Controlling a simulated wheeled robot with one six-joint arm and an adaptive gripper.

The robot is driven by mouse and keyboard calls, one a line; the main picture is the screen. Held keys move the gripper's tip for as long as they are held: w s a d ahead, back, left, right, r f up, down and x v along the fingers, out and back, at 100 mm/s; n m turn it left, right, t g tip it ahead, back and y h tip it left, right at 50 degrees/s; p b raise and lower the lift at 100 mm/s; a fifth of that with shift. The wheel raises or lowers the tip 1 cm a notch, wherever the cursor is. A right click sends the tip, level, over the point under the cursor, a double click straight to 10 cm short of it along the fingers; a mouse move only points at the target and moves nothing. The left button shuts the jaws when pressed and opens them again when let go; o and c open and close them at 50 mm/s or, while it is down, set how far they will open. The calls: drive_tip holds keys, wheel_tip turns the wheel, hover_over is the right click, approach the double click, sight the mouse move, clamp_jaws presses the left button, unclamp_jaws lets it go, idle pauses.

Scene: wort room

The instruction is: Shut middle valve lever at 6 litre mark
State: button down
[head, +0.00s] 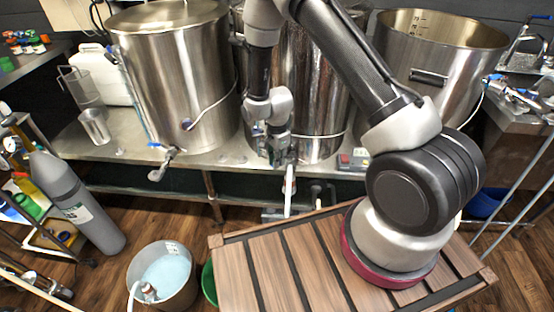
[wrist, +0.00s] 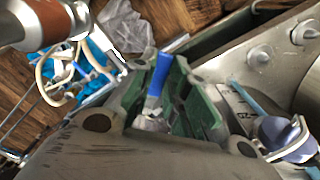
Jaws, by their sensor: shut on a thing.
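The middle kettle (head: 315,90) is a tall shiny steel vessel on the steel bench, partly hidden behind my arm. My gripper (head: 280,150) is low at its front, at the valve area. In the wrist view, the green-padded fingers of my gripper (wrist: 172,100) are closed around a blue valve lever (wrist: 160,72), whose upper end sticks out between them. In the head view my gripper hides the lever. A pale spout or tube (head: 289,190) hangs below my gripper. A dark-marked scale strip (wrist: 240,100) shows right of the fingers; its liquid level cannot be read.
An open kettle (head: 440,55) stands at right. A bucket of bluish liquid (head: 165,275) and a grey gas cylinder (head: 75,200) stand on the floor at left. A slatted wooden top (head: 290,270) is in front.

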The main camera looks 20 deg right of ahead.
drive_tip(key=shift+w+d+m, duration=0.1)
drive_tip(key=shift+w+m, duration=0.7)
drive_tip(key=shift+m, duration=0.6)
drive_tip(key=shift+w+a+m, duration=0.1)
drive_tip(key=shift+w+m, duration=0.7)
drive_tip(key=shift+m, duration=0.6)
drive_tip(key=shift+w+d+m, duration=0.1)
drive_tip(key=shift+w+m, duration=0.7)
drive_tip(key=shift+m, duration=0.6)
drive_tip(key=c, duration=1.4)
unclamp_jaws()
wheel_tip(320, 180, up, 12)
